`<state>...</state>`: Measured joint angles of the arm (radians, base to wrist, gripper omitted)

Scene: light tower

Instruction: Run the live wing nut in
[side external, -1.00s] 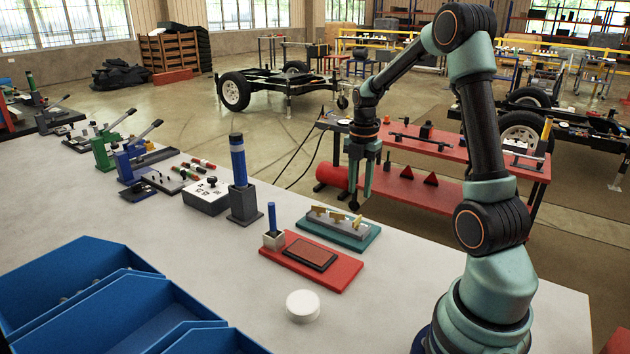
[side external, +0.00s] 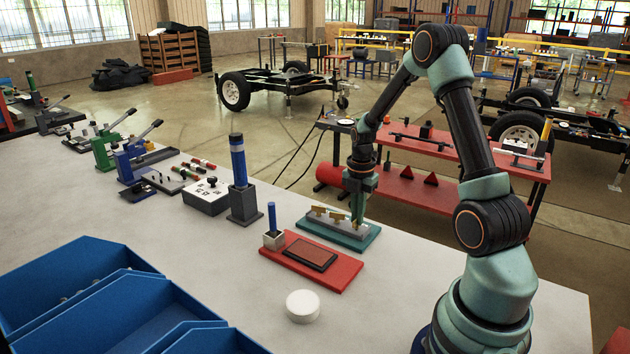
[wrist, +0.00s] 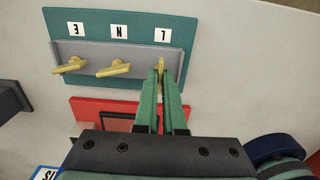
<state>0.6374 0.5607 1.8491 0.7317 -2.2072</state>
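A teal board (side external: 312,229) carries a grey block (wrist: 95,53) with three brass wing nuts in a row. In the wrist view, upside-down labels E, N and L stand beside them. My gripper (wrist: 160,74) is at the wing nut beside L (wrist: 161,63), the live one, with a fingertip on each side of it. Its wings point along the fingers. Whether the fingers press on it is too tight to tell. The N wing nut (wrist: 114,69) and the E wing nut (wrist: 70,64) sit apart from my fingers, their wings turned more sideways.
A red board (side external: 338,275) with a dark pad lies in front of the teal board. A white round puck (side external: 302,306) and blue bins (side external: 110,310) are nearer. A dark post with a blue top (side external: 241,190) stands left.

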